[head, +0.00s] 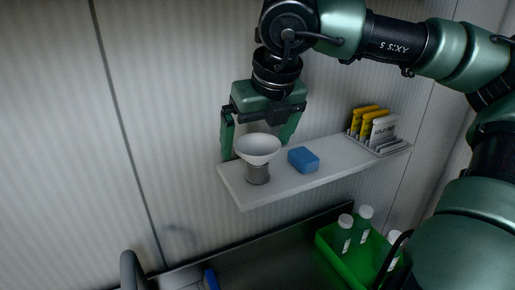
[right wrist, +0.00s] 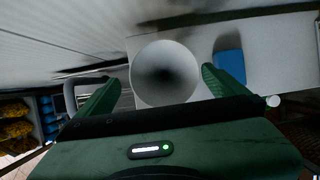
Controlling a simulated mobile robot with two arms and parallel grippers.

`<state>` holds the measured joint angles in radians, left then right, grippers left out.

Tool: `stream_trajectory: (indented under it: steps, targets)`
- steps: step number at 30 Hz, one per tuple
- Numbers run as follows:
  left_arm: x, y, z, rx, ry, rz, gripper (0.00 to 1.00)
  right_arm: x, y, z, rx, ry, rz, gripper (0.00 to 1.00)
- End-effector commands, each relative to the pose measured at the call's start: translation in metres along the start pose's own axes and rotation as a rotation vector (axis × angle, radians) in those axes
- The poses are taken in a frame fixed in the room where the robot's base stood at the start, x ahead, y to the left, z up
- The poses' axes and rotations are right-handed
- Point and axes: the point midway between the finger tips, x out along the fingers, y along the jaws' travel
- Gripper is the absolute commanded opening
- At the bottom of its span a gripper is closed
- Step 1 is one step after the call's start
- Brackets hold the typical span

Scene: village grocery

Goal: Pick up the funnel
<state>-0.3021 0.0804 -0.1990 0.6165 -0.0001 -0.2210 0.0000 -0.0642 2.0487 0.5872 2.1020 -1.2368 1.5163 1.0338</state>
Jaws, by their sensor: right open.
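In the right wrist view the funnel's round mouth (right wrist: 163,76) lies between the two open fingers. I cannot tell whether either finger touches it. The left gripper does not show.
A blue block (head: 303,160) sits on the shelf right of the funnel. A rack (head: 380,143) with yellow and white packets stands at the shelf's right end. Below are a dark counter (head: 270,262) and a green crate (head: 350,266) of bottles. The wall is close behind.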

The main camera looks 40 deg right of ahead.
Motion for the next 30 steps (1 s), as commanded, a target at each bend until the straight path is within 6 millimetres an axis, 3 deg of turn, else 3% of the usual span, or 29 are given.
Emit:
stream_trajectory:
  steps: [6, 12, 18, 19, 25, 30]
  targets:
    - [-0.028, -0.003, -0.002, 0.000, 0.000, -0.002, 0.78, 0.027, -0.006, 0.003, 0.001, 0.009, 0.004, 1.00]
    - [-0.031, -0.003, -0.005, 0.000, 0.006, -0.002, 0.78, 0.049, -0.006, 0.003, 0.002, 0.001, 0.001, 1.00]
    - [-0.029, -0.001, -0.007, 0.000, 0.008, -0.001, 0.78, 0.051, -0.006, 0.003, 0.002, 0.000, 0.000, 1.00]
    - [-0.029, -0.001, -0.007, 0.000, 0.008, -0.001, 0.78, 0.051, -0.006, 0.003, 0.002, 0.000, 0.000, 0.97]
    - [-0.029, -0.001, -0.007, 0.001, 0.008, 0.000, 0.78, 0.051, -0.006, 0.003, 0.003, 0.000, 0.000, 0.43]
    - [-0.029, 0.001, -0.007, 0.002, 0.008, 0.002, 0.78, 0.050, -0.006, 0.003, 0.003, -0.001, 0.000, 0.42]
